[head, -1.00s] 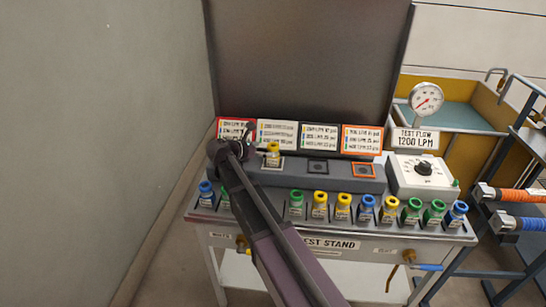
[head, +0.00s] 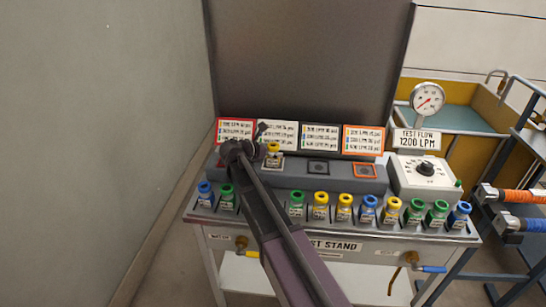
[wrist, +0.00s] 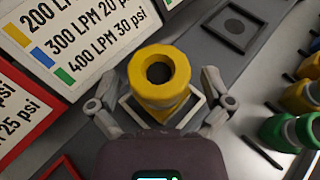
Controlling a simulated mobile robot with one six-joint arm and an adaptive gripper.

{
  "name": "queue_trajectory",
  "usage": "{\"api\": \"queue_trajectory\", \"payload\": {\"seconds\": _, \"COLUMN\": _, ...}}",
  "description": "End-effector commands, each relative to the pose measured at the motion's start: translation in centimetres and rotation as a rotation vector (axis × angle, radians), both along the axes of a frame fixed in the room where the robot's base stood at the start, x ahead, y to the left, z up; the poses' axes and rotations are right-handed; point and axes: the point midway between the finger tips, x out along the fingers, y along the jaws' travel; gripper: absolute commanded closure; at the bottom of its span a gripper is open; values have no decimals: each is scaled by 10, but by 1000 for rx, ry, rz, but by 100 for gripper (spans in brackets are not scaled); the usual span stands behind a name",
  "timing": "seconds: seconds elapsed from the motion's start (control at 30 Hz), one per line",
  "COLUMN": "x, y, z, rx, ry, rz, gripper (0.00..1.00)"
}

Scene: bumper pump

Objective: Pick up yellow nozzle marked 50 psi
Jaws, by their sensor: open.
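A yellow nozzle (head: 273,149) stands upright in the white-framed square on the grey block of the test stand. In the wrist view the same yellow nozzle (wrist: 157,75) shows its dark round opening. My gripper (wrist: 160,98) is open, with one finger on each side of this nozzle. I cannot tell whether either finger touches it. In the head view my gripper (head: 262,146) is beside the nozzle, partly hidden by my arm. More yellow nozzles (head: 320,205), (head: 345,206) and (head: 391,210) stand in the front row. Their pressure markings are too small to read.
Green nozzles (head: 296,204) and blue nozzles (head: 368,208) share the front row. Label cards (head: 320,137) stand behind the block. Black-framed (head: 318,168) and orange-framed (head: 365,171) squares are empty. A dial box (head: 424,175) and gauge (head: 428,98) are at the right.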

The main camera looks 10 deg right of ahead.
Motion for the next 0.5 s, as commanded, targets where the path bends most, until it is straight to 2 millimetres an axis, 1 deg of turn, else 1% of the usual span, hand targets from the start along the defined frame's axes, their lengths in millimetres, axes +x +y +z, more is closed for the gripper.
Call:
{"api": "queue_trajectory", "payload": {"seconds": 0.07, "x": 0, "y": 0, "z": 0, "rx": 0, "ry": 0, "rz": 0, "gripper": 0}}
{"api": "queue_trajectory", "payload": {"seconds": 0.17, "x": 0, "y": 0, "z": 0, "rx": 0, "ry": 0, "rz": 0, "gripper": 27}}
{"api": "queue_trajectory", "payload": {"seconds": 0.2, "x": 0, "y": 0, "z": 0, "rx": 0, "ry": 0, "rz": 0, "gripper": 39}}
{"api": "queue_trajectory", "payload": {"seconds": 0.27, "x": 0, "y": 0, "z": 0, "rx": 0, "ry": 0, "rz": 0, "gripper": 57}}
{"api": "queue_trajectory", "payload": {"seconds": 0.3, "x": 0, "y": 0, "z": 0, "rx": 0, "ry": 0, "rz": 0, "gripper": 68}}
{"api": "queue_trajectory", "payload": {"seconds": 0.37, "x": 0, "y": 0, "z": 0, "rx": 0, "ry": 0, "rz": 0, "gripper": 86}}
{"api": "queue_trajectory", "payload": {"seconds": 0.4, "x": 0, "y": 0, "z": 0, "rx": 0, "ry": 0, "rz": 0, "gripper": 98}}
{"api": "queue_trajectory", "payload": {"seconds": 0.5, "x": 0, "y": 0, "z": 0, "rx": 0, "ry": 0, "rz": 0, "gripper": 100}}
